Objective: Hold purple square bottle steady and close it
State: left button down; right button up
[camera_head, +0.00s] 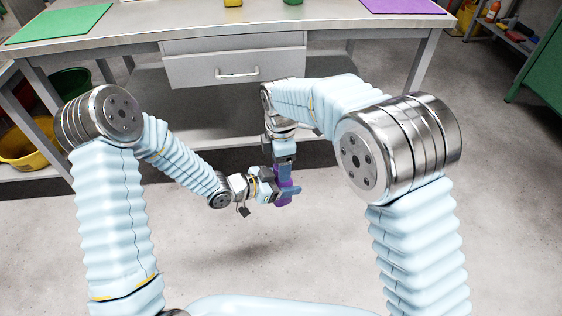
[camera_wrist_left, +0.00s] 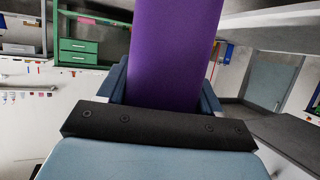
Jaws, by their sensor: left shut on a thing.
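The purple square bottle (camera_head: 284,200) is held upright in the air in front of the workbench. My left gripper (camera_head: 286,190) reaches it from the left and is shut on its side. In the left wrist view the bottle (camera_wrist_left: 172,55) fills the middle as a purple column between the blue fingers. My right gripper (camera_head: 283,165) points straight down over the top of the bottle, in line with it. Its fingers and the bottle's top overlap, so I cannot tell whether they are shut or on a cap.
A grey workbench (camera_head: 130,32) with a drawer (camera_head: 225,70) stands behind my arms. A green mat (camera_head: 60,22) and a purple mat (camera_head: 402,5) lie on it. Green and yellow bins (camera_head: 22,143) are under its left side. The floor around the bottle is clear.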

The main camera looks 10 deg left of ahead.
jog(key=shift+r, duration=2.25)
jog(key=shift+c, duration=0.2)
jog(key=shift+r+n, duration=1.6)
jog(key=shift+r, duration=0.15)
jog(key=shift+f, duration=4.05)
